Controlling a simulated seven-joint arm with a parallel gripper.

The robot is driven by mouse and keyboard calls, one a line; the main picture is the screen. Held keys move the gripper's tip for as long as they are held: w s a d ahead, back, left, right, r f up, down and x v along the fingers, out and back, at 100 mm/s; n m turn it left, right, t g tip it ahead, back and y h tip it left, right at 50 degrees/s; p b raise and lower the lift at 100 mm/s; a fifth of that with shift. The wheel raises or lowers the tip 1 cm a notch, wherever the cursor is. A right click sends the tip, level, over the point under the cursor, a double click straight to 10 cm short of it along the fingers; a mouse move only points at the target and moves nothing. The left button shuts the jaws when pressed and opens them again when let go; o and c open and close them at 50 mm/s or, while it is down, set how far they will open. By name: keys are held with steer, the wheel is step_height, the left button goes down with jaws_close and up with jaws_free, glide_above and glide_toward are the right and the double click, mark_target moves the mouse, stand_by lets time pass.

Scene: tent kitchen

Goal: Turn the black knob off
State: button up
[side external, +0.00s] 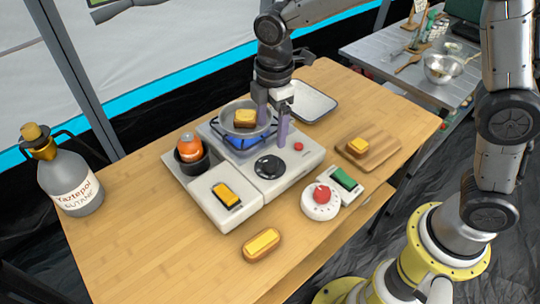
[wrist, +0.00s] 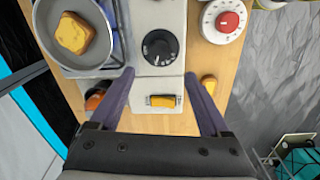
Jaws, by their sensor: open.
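The black knob (side external: 268,166) is round and sits on the front panel of the white stove (side external: 300,162). In the wrist view the black knob (wrist: 160,47) lies ahead of my gripper, between the lines of the two fingers. My gripper (side external: 272,125) has purple fingers, is open and empty, and is above the stove behind the knob, beside the pan. In the wrist view my gripper (wrist: 162,88) shows both fingers spread wide, apart from the knob. A blue glow shows under the pan (side external: 258,129), which holds a piece of toasted bread (side external: 245,119).
A red-knobbed white timer (side external: 321,202) and a green-topped block (side external: 345,180) stand right of the stove. An orange-topped item (side external: 189,147) sits in a black cup at left. A butane bottle (side external: 72,183) stands far left. A wooden board (side external: 372,152) and a white tray (side external: 312,103) lie nearby.

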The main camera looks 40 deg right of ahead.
mark_target(269, 159)
steer(key=f, duration=1)
steer(key=shift+w+d+f, duration=0.1)
steer(key=shift+w+f, duration=0.15)
steer(key=shift+c, duration=0.2)
jaws_close()
steer(key=shift+m, duration=0.4)
steer(key=m, duration=0.2)
steer(key=shift+r+m, duration=0.1)
steer(key=shift+m, duration=0.3)
steer(key=m, duration=0.3)
steer(key=shift+w+m, duration=0.1)
steer(key=shift+m, duration=0.2)
steer(key=m, duration=0.6)
steer(key=shift+w+m+h, duration=0.1)
steer(key=shift+m+h, duration=0.2)
